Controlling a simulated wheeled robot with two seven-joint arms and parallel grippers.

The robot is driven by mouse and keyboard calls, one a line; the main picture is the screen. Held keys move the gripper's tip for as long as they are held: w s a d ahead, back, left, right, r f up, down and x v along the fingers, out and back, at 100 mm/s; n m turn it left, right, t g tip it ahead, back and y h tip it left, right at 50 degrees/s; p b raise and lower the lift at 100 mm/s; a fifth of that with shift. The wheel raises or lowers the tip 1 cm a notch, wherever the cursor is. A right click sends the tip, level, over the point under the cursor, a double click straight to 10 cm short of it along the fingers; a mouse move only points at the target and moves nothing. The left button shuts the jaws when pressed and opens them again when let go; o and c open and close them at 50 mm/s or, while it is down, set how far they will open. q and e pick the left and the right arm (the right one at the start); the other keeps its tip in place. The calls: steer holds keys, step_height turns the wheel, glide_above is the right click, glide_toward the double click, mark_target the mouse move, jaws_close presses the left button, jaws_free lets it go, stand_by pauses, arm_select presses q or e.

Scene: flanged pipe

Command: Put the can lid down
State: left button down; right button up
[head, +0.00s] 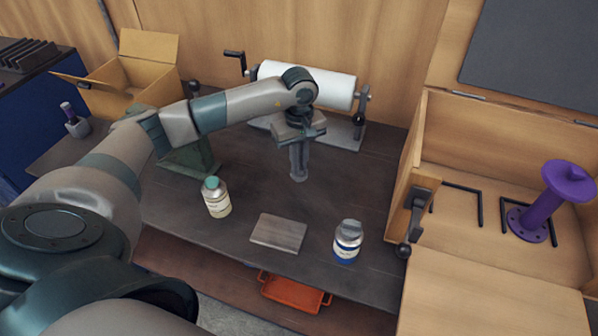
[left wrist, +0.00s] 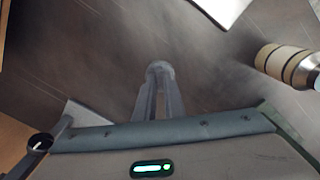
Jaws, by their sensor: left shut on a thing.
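My left gripper (head: 299,172) points straight down over the middle of the dark table, behind the grey board (head: 278,233). Its fingers are closed together on a small grey round piece (left wrist: 160,68) at the tips, which looks like the can lid. The lid is mostly hidden by the fingers and hard to tell from them. I cannot tell whether it touches the table. A can (head: 347,241) with a blue and white label and a grey top stands at the table's front right. My right gripper is not in view.
A green-capped bottle (head: 217,198) stands left of the board. A white paper roll (head: 320,86) on its stand is behind my gripper. A wooden crate (head: 470,190) at right holds a purple flanged pipe (head: 543,206). A cardboard box (head: 125,85) stands at the back left. Table around the gripper is clear.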

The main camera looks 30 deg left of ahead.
arm_select(q)
steer(key=shift+s+f+p, duration=0.1)
steer(key=shift+f+p, duration=0.4)
steer(key=shift+f, duration=0.05)
step_height(320, 180, down, 3)
steer(key=shift+r+p, duration=0.15)
steer(key=shift+p, duration=0.5)
steer(key=shift+f, duration=0.2)
steer(key=shift+f, duration=0.1)
steer(key=c, duration=1.8)
jaws_free()
steer(key=shift+c, duration=0.2)
